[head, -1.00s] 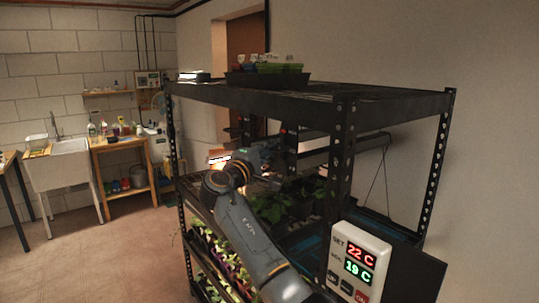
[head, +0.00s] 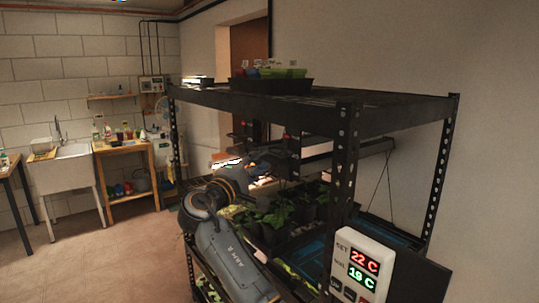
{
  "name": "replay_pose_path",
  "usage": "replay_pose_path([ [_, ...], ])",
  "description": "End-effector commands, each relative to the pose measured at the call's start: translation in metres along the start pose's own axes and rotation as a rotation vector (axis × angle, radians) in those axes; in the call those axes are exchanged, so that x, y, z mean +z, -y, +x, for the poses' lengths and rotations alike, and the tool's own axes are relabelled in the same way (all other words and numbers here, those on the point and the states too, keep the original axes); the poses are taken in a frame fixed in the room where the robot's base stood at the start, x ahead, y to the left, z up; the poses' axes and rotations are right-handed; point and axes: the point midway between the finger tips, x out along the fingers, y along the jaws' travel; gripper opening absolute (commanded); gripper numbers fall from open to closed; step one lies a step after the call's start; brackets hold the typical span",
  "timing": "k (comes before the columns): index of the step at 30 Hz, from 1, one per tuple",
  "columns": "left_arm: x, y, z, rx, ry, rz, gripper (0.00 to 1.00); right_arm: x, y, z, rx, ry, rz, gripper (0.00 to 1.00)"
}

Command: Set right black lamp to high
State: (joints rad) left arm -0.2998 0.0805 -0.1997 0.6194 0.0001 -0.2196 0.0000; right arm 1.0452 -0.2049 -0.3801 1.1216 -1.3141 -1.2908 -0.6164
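A long black lamp (head: 362,150) hangs by thin cords under the rack's top shelf, at the right. The rack post hides part of it. No light level can be read from its visible side. Bright glowing patches (head: 226,163) show left of my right gripper. My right gripper (head: 286,158) is inside the rack at lamp height, left of the front post, close to the lamp's left part. Its fingertips blend into the dark background, so I cannot tell whether they are open or touching anything. My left gripper is out of view.
The black rack's front post (head: 344,175) stands right of my arm. A white controller (head: 362,264) on it reads 22 C and 19 C. Seedlings (head: 285,212) sit below my gripper. A dark tray (head: 270,86) stands on top. The floor (head: 110,250) at left is clear.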

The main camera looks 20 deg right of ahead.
Motion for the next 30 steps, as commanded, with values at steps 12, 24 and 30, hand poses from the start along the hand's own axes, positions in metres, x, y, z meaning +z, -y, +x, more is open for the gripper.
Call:
replay_pose_path([
  [12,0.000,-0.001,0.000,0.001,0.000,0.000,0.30,0.000,-0.001,-0.054,0.001,-0.001,0.000,0.30],
  [24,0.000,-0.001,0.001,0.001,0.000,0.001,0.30,-0.004,0.015,-0.053,-0.016,-0.015,-0.010,0.30],
  [30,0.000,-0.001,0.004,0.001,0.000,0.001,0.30,-0.029,0.124,-0.050,-0.153,-0.132,-0.061,0.30],
])
